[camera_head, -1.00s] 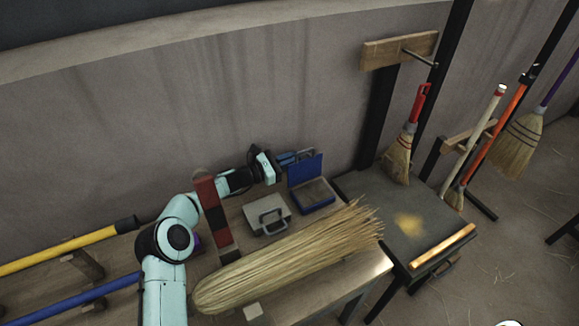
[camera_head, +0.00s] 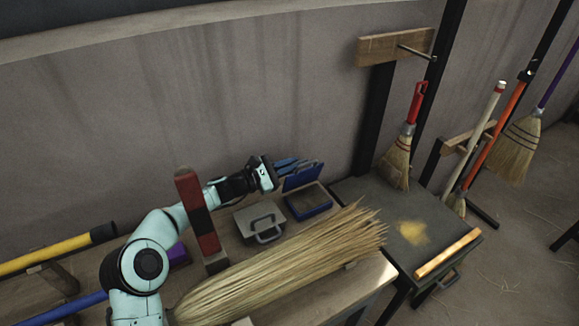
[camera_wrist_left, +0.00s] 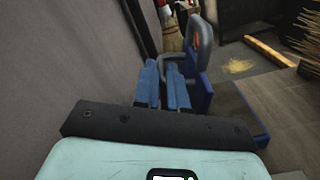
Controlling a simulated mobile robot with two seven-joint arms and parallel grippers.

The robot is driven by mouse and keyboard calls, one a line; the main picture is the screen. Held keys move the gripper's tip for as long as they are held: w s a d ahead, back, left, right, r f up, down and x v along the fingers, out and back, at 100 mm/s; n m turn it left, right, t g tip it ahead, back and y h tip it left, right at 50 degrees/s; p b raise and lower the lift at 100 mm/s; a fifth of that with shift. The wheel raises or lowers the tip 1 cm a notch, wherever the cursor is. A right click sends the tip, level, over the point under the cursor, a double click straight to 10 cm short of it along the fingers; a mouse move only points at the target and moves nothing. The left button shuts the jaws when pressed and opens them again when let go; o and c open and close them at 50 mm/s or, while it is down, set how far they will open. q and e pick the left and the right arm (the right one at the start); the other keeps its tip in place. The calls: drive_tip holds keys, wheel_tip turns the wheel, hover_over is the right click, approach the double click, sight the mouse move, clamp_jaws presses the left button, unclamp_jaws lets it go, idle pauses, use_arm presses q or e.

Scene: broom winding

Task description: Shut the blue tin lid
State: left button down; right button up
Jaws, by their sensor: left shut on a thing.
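The blue tin (camera_head: 311,205) stands open on the bench, near its right end. Its blue lid (camera_head: 301,179) is raised at the tin's far side and tilted. A grey loop handle shows on the lid in the left wrist view (camera_wrist_left: 204,44). My left gripper (camera_head: 290,163) is behind the lid, its blue fingers (camera_wrist_left: 165,85) shut at the lid's handle. The fingers partly hide the grip, so the exact contact is hard to see. My right gripper is in neither view.
A grey tin (camera_head: 258,216) with a handle stands left of the blue tin. A large straw bundle (camera_head: 280,265) lies in front of both. A red and black block (camera_head: 197,215) stands beside my left arm. A dark table (camera_head: 385,215) adjoins on the right; a wall rises behind.

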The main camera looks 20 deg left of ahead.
use_arm(q)
drive_tip(key=c, duration=1.5)
unclamp_jaws()
drive_tip(key=shift+o, duration=0.2)
drive_tip(key=v, duration=1.3)
drive_tip(key=shift+s, duration=0.15)
